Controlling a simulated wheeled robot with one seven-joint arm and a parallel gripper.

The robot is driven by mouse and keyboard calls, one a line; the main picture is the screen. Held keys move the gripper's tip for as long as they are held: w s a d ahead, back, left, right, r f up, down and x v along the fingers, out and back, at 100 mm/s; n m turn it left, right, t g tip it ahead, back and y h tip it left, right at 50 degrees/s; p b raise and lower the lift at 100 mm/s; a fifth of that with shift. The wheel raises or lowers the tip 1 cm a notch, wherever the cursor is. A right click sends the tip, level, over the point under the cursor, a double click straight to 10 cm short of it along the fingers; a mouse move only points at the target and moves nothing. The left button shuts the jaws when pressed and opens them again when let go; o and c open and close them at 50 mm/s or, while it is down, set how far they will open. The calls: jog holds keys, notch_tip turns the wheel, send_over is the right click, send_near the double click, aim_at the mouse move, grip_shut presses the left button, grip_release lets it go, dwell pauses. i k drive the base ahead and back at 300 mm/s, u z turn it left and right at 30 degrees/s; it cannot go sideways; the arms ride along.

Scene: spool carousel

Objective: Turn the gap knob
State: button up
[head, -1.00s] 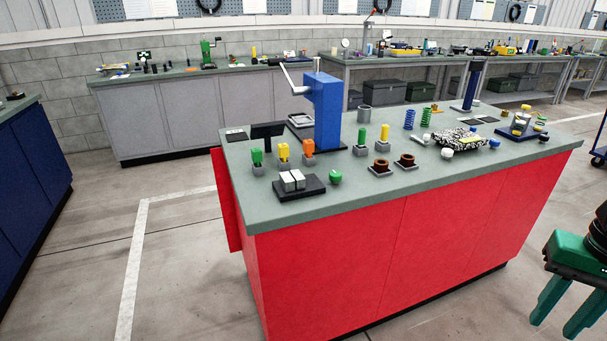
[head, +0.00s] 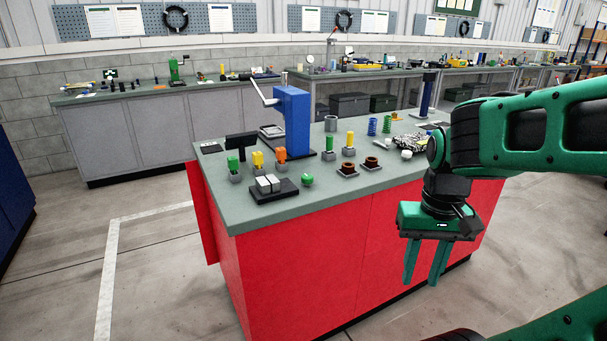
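My green gripper (head: 421,281) hangs in front of the red bench (head: 310,262), at the right in the head view. Its two fingers point down, are apart and hold nothing. No knob in view is clearly marked as the gap knob, so I cannot tell which it is. A round green knob-like piece (head: 307,180) sits on the bench top near its front edge, left of my gripper and apart from it. A blue press (head: 293,122) with a crank handle stands behind it. A speckled part (head: 411,141) with pale round pieces lies further right, partly hidden by my arm.
A grey-fronted workbench (head: 130,135) is behind. Floor at left is clear.

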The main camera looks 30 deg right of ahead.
aim_at(306, 180)
jog(key=u, duration=0.05)
jog(key=i, duration=1)
jog(key=z, duration=0.05)
